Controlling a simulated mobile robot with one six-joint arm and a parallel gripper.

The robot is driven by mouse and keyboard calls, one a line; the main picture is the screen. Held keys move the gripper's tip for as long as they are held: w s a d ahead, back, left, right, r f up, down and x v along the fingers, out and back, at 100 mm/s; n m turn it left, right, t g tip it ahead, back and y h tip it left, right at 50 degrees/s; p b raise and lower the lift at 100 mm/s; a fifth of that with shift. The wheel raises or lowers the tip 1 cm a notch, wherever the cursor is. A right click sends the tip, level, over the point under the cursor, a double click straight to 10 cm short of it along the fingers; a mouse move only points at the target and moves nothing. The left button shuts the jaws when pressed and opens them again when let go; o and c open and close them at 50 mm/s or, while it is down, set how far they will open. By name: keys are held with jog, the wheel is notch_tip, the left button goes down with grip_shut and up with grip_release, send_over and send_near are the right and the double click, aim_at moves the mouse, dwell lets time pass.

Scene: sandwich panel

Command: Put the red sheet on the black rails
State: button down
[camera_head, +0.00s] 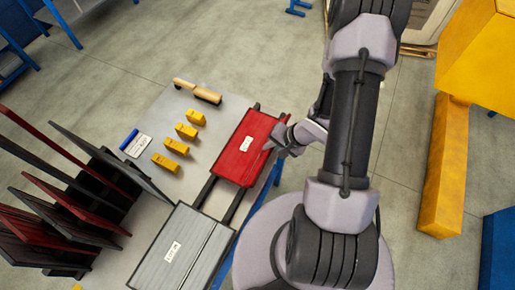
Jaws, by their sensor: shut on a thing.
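The red sheet (240,155) lies flat over the far part of the black rails (236,206), with a white label on its top. The rails show beyond its far edge and between it and a grey panel nearer to me. My gripper (274,148) is at the sheet's right edge and is shut on it. The fingertips are small and partly hidden by the gripper body. Whether the sheet fully rests on the rails or is slightly above them I cannot tell.
A grey panel (182,250) lies on the near rails. Several yellow blocks (186,131), a wooden-handled roller (198,91) and a blue-and-white tool (135,143) sit on the table. A rack of upright dark and red panels (78,205) stands left. A yellow post (445,165) stands right.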

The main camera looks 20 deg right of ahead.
jog(key=f+b, duration=0.2)
jog(key=f, duration=0.1)
jog(key=shift+w+f, duration=0.2)
jog(key=shift+s+f+b, duration=0.1)
jog(key=shift+f+b, duration=0.3)
jog(key=shift+b, duration=0.3)
jog(key=shift+s+r+p, duration=0.2)
jog(key=shift+r+p, duration=0.15)
jog(key=shift+r, duration=0.05)
jog(key=c, duration=1.9)
grip_release()
jog(key=shift+w+f, duration=0.1)
jog(key=shift+f, duration=0.05)
jog(key=o, duration=0.4)
